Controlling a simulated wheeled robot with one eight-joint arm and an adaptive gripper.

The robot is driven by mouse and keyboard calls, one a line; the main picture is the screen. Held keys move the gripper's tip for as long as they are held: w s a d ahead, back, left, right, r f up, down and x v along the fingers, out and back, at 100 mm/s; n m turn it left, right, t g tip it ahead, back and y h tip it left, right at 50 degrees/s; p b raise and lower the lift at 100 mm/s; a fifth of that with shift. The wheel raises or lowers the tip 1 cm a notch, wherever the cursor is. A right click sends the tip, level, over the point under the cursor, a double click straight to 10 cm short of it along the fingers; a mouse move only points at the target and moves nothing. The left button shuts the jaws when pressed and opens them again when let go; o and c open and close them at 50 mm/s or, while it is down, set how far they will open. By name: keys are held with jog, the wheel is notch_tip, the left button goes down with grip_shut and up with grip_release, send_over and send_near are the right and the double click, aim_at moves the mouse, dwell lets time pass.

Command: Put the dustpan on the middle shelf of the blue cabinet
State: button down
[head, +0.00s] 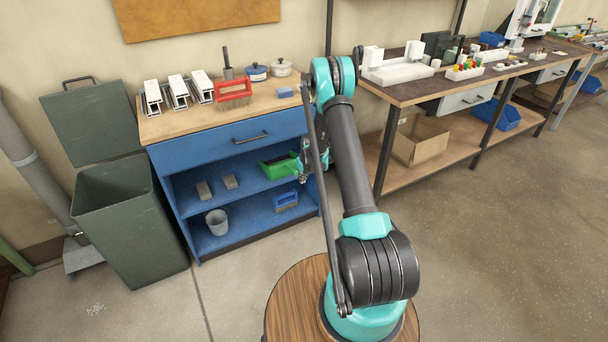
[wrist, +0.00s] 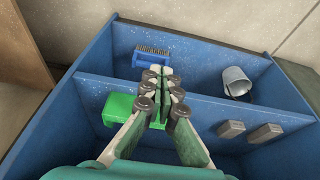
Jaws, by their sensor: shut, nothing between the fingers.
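The green dustpan (head: 279,168) rests on the middle shelf of the blue cabinet (head: 213,150), at the right side in the head view. In the wrist view the dustpan (wrist: 118,108) shows left of the fingers and partly behind them. My gripper (head: 302,165) is at the open front of the cabinet, right beside the dustpan. In the wrist view my gripper's (wrist: 160,90) fingertips are together with nothing held between them. The fingers hide part of the dustpan, and I cannot tell whether they touch it.
Two grey blocks (head: 217,186) lie on the middle shelf, left of the dustpan. A grey bucket (head: 217,222) and a blue brush (head: 286,202) are on the shelf below. A dark green bin (head: 130,215) stands left of the cabinet; a workbench (head: 440,85) stands right.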

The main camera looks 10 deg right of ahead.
jog(key=w, duration=0.1)
jog(key=w+a+f, duration=0.1)
jog(key=w, duration=0.2)
jog(key=shift+w+a+f, duration=0.15)
jog(key=shift+a+f, duration=0.05)
jog(key=shift+f, duration=0.2)
